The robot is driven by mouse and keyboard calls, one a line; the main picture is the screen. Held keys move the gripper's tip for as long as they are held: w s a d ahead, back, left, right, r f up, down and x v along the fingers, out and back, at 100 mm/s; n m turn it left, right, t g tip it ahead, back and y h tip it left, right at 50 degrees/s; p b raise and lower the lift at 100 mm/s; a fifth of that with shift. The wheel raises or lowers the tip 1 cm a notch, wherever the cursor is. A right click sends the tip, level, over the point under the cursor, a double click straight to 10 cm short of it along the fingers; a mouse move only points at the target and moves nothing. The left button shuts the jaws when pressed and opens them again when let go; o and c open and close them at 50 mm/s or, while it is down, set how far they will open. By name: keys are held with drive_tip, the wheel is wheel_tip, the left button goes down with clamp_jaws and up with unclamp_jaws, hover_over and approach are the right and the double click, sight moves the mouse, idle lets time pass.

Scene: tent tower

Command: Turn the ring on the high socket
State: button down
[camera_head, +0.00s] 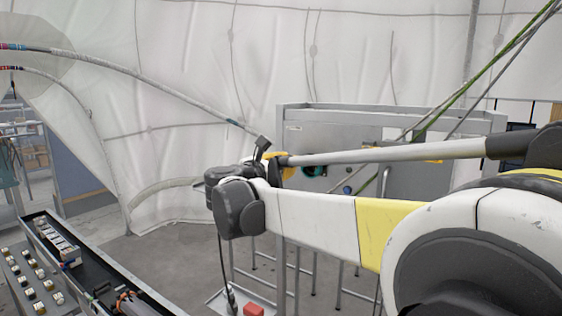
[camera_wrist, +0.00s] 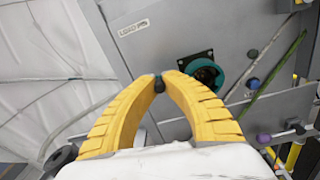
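The high socket with its teal ring (camera_wrist: 207,74) is on the grey panel, right of my fingertips in the wrist view. A dark round opening shows inside the ring. In the head view the teal ring (camera_head: 314,171) is small and partly hidden behind my arm. My gripper (camera_wrist: 160,82) has two yellow fingers bowed into an arch, with their tips together around a small dark spot, probably the finger pads. The tips appear apart from the ring, to its left. In the head view my gripper (camera_head: 277,157) is mostly hidden by its wrist.
The grey panel (camera_head: 300,132) stands on a metal frame by the white tent wall (camera_head: 180,70). A green hose (camera_wrist: 280,60) and a purple knob (camera_wrist: 263,138) are right of and below the ring. A bench with a black tray (camera_head: 100,275) is at lower left.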

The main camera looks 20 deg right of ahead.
drive_tip(key=shift+r, duration=0.1)
drive_tip(key=m, duration=0.1)
drive_tip(key=r+m, duration=0.1)
drive_tip(key=m+b, duration=0.1)
drive_tip(key=shift+s+d+r+m, duration=0.25)
drive_tip(key=shift+s+m, duration=0.05)
drive_tip(key=shift+s, duration=0.1)
drive_tip(key=m, duration=0.2)
drive_tip(key=s+r+m, duration=0.1)
drive_tip(key=shift+s+d+r+m+b, duration=0.1)
drive_tip(key=shift+d+r+m+b, duration=0.1)
drive_tip(key=shift+d+m+b, duration=0.15)
drive_tip(key=m, duration=0.2)
drive_tip(key=s+d+r+m, duration=0.1)
drive_tip(key=shift+s+m+b, duration=0.15)
drive_tip(key=shift+m+b, duration=0.15)
drive_tip(key=shift+m, duration=0.05)
drive_tip(key=shift+s+d+r+m+h+b, duration=0.15)
drive_tip(key=shift+s+d+m, duration=0.2)
drive_tip(key=shift+m, duration=0.55)
drive_tip(key=shift+s+d+f+m+h+b, duration=0.15)
drive_tip(key=shift+s+m, duration=0.25)
drive_tip(key=shift+m, duration=0.5)
drive_tip(key=shift+r, duration=0.1)
drive_tip(key=c, duration=1.7)
unclamp_jaws()
drive_tip(key=shift+c, duration=0.2)
drive_tip(key=shift+s, duration=0.1)
